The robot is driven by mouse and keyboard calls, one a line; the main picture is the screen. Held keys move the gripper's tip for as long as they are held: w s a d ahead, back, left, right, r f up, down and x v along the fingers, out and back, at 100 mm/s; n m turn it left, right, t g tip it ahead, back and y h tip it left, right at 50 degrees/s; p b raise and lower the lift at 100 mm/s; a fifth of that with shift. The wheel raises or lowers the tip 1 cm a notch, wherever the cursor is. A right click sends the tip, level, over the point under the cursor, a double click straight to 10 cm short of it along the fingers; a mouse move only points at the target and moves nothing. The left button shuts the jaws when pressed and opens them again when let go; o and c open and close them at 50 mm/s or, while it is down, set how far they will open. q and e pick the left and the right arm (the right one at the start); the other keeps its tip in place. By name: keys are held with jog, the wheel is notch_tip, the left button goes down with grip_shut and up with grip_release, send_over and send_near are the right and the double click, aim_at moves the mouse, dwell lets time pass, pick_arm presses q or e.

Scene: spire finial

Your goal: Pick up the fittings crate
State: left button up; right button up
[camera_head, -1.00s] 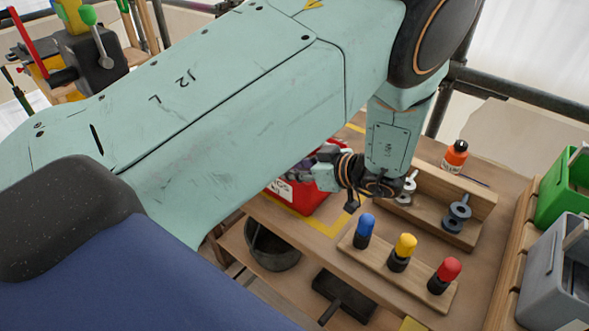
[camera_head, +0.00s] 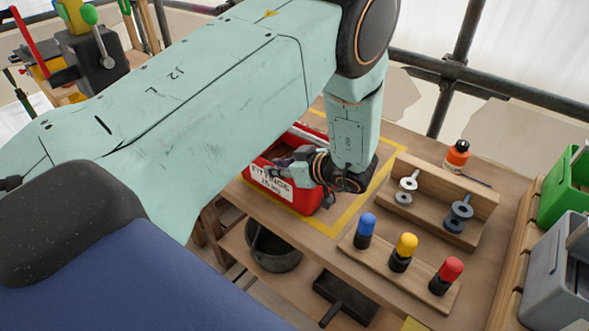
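The fittings crate (camera_head: 304,200) is a red open box with a white label on its front reading "FITTINGS 25 KG". It stands on the wooden bench inside a yellow taped outline. My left arm crosses the picture and hides part of the crate's back and left. My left gripper (camera_head: 281,172) is at the crate's top, with its dark fingers pointing left over the opening and front rim. The fingers are small against the dark contents, so I cannot tell whether they are open or touch the crate. My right gripper is not in view.
A wooden block with blue, yellow and red capped pegs (camera_head: 400,262) stands at the bench's front. Behind it are a wooden holder (camera_head: 425,205) with washers and an orange bottle (camera_head: 456,155). Green (camera_head: 566,190) and grey (camera_head: 552,268) bins stand at right. A dark bucket (camera_head: 273,250) sits on the shelf below.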

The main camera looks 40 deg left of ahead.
pick_arm(q)
jog(key=shift+a+f, duration=0.1)
jog(key=shift+a, duration=0.1)
jog(key=c, duration=0.3)
jog(key=shift+s+a, duration=0.1)
jog(key=shift+s, duration=0.15)
grip_shut()
jog(key=shift+w+d, duration=0.2)
jog(key=shift+w, duration=0.05)
jog(key=shift+s+a, duration=0.1)
jog(key=shift+a, duration=0.05)
jog(key=shift+r, duration=0.2)
